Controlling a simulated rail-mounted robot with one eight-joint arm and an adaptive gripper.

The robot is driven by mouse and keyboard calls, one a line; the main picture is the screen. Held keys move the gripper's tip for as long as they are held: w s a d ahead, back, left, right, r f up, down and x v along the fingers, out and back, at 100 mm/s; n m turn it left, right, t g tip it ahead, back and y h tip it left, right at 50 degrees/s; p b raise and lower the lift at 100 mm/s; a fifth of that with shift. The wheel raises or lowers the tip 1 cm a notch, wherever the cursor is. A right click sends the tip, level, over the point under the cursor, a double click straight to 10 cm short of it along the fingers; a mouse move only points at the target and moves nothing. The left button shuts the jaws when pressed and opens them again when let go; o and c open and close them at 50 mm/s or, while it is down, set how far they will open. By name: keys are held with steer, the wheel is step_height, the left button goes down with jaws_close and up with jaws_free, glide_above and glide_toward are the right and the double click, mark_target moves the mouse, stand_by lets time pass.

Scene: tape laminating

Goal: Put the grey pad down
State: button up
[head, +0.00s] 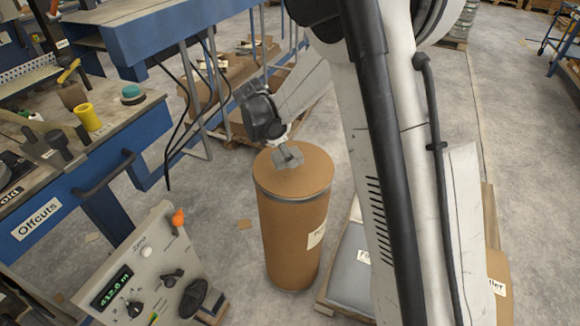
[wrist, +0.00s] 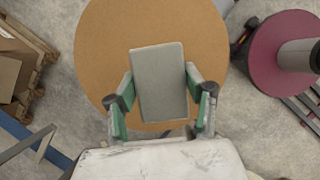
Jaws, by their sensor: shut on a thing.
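The grey pad (wrist: 160,84) is a flat rectangular block, seen over the round brown lid of a cardboard drum. My gripper (wrist: 160,98) is shut on the pad, with one green-lined finger on each long side of it. In the head view my gripper (head: 285,150) reaches down over the drum (head: 290,230), and the pad (head: 289,159) shows small at or just above the lid (head: 310,173). I cannot tell whether the pad touches the lid. The pad's underside is hidden.
A workbench with a blue "Offcuts" drawer (head: 38,220) stands at the left, holding a yellow cup (head: 88,117) and tools. A control panel (head: 150,270) is at the lower left. A maroon disc (wrist: 275,55) lies right of the drum. The lid around the pad is clear.

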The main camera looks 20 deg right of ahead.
mark_target(290, 172)
steer(key=shift+d+f, duration=0.3)
steer(key=shift+d, duration=0.15)
steer(key=shift+f+b, duration=0.35)
steer(key=shift+f, duration=1.6)
steer(key=shift+f, duration=0.1)
steer(key=o, duration=1.2)
steer(key=shift+c, duration=0.2)
